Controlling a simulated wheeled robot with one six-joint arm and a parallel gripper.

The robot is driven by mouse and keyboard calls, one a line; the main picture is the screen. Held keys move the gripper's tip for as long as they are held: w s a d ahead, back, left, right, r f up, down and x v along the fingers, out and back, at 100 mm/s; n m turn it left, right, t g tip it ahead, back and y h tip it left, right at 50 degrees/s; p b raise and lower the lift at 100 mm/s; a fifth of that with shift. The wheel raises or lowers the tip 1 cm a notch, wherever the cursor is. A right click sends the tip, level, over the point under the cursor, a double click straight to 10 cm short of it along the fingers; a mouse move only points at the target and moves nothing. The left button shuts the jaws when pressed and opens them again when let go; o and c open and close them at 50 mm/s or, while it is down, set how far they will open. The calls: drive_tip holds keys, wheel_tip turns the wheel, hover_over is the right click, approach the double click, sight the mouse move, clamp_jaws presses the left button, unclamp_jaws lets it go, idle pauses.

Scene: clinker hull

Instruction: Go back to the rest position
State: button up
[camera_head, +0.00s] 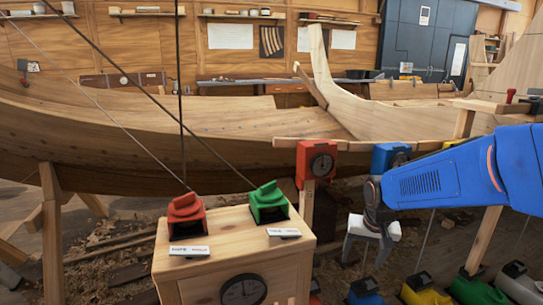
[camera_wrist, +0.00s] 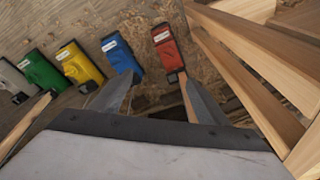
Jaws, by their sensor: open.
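My blue arm (camera_head: 445,180) reaches in from the right in the head view. My gripper (camera_head: 367,257) points down at its end, open, beside the wooden hull (camera_head: 230,135). In the wrist view my gripper (camera_wrist: 160,97) has its two fingers well apart. I see no object held between them. A red block-shaped tool (camera_wrist: 166,47) and a blue one (camera_wrist: 122,55) lie beyond the fingertips, apart from them as far as I can tell.
A wooden stand (camera_head: 235,230) carries a red tool (camera_head: 187,217) and a green tool (camera_head: 268,203). A red clamp (camera_head: 317,160) and a blue clamp (camera_head: 388,157) sit at the hull's edge. Yellow (camera_head: 425,290) and other coloured tools line the bottom right. Wooden beams (camera_wrist: 265,60) stand close right in the wrist view.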

drive_tip(key=s+d+r+n+t, duration=0.1)
drive_tip(key=s+r, duration=0.2)
drive_tip(key=s, duration=0.9)
drive_tip(key=s+d+r+n+t, duration=0.1)
drive_tip(key=s+r, duration=0.2)
drive_tip(key=s, duration=0.9)
drive_tip(key=shift+d+r+n, duration=0.15)
drive_tip(key=shift+r+n, duration=0.25)
